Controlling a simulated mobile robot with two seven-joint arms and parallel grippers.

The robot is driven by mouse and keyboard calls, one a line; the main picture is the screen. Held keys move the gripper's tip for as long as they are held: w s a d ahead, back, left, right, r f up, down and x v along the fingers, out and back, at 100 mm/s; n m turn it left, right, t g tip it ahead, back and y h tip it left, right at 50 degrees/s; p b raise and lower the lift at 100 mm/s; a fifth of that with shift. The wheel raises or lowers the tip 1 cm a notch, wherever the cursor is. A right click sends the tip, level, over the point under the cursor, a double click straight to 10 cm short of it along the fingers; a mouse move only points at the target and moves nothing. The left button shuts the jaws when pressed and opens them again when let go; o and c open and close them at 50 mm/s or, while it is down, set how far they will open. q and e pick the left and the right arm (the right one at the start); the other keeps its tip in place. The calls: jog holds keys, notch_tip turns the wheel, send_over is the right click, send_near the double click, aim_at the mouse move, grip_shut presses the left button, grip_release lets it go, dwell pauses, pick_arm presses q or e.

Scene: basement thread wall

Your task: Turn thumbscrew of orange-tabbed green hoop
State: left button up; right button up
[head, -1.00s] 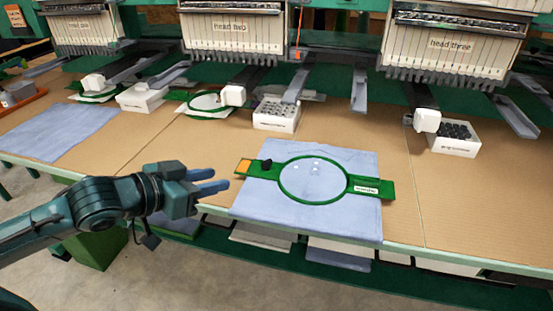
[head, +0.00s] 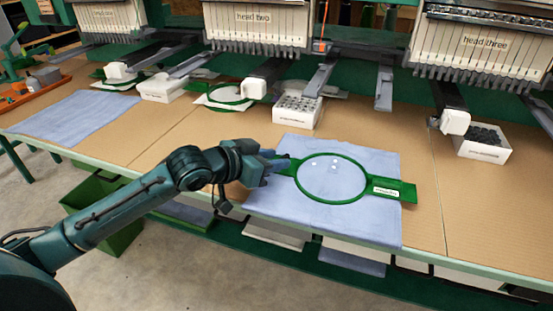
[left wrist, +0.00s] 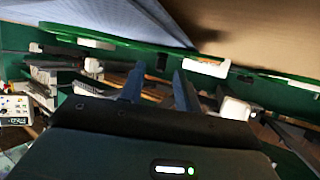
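The green hoop (head: 367,180) lies on a blue cloth (head: 345,225) near the table's front edge. Its ring surrounds cloth, and its right tab (head: 395,190) carries a white label. My left gripper (head: 275,163) is at the hoop's left end and hides most of that end. The orange tab and the black thumbscrew are hidden behind it. In the left wrist view the two fingers (left wrist: 160,78) stand apart with a dark gap between them. I cannot tell whether the thumbscrew is between them. My right gripper is not in view.
A white box (head: 297,110) with several round pieces stands behind the cloth, and another box (head: 485,145) stands at right. Machine heads and grey arms (head: 320,78) overhang the back. Another blue cloth (head: 75,117) lies at left. Cardboard right of the hoop is clear.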

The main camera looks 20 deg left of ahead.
pick_arm(q)
jog(key=shift+w+d+f, duration=0.25)
jog(key=shift+w+d, duration=0.1)
jog(key=shift+w, duration=0.25)
jog(key=shift+c, duration=0.4)
grip_shut()
